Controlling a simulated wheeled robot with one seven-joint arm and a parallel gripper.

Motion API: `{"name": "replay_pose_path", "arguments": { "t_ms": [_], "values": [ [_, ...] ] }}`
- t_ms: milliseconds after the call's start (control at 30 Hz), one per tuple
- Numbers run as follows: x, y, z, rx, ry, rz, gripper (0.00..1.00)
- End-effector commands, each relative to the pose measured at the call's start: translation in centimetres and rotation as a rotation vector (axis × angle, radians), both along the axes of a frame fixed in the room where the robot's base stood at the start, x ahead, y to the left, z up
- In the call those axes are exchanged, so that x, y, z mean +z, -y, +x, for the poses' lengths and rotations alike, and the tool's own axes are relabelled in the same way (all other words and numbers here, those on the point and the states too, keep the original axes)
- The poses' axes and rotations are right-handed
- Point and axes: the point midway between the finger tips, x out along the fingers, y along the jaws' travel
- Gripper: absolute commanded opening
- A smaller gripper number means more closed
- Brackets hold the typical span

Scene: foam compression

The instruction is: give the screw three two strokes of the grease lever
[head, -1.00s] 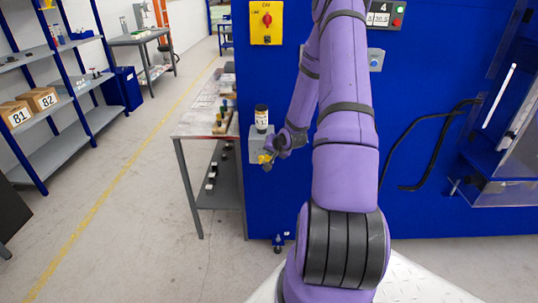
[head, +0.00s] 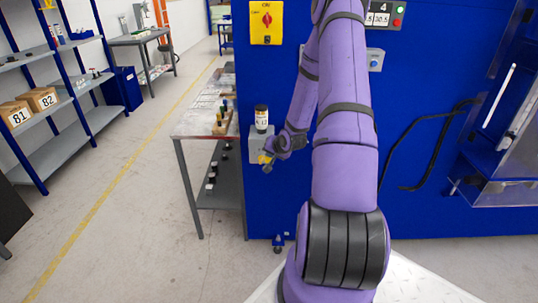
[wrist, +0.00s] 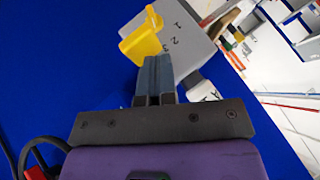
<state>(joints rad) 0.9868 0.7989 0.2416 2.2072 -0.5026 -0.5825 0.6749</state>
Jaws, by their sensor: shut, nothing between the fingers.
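The grease unit is a grey box (head: 262,146) on the front of the blue machine, with a black-capped bottle (head: 261,119) upright on it. In the wrist view the box (wrist: 185,38) carries the marks 1, 2 and 3, shown tilted.
A workbench (head: 190,125) with small coloured items stands left of the grease unit. A yellow switch panel (head: 266,22) is above. A black cable (head: 430,150) hangs on the blue machine front to the right.

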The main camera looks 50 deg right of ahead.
Motion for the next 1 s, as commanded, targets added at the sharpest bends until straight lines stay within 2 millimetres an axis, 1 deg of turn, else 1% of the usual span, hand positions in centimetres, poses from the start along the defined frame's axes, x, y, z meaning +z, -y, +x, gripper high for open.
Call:
{"name": "replay_pose_path", "arguments": {
  "t_ms": [167, 333, 900, 1000],
  "values": [
    [0.0, 0.0, 0.0, 0.000, -0.001, 0.000, 0.00],
    [0.3, 0.0, 0.0, 0.001, -0.001, 0.001, 0.00],
    [3.2, 0.0, 0.0, -0.001, 0.001, -0.001, 0.00],
    [3.4, 0.0, 0.0, 0.000, 0.000, 0.000, 0.00]
  ]
}}
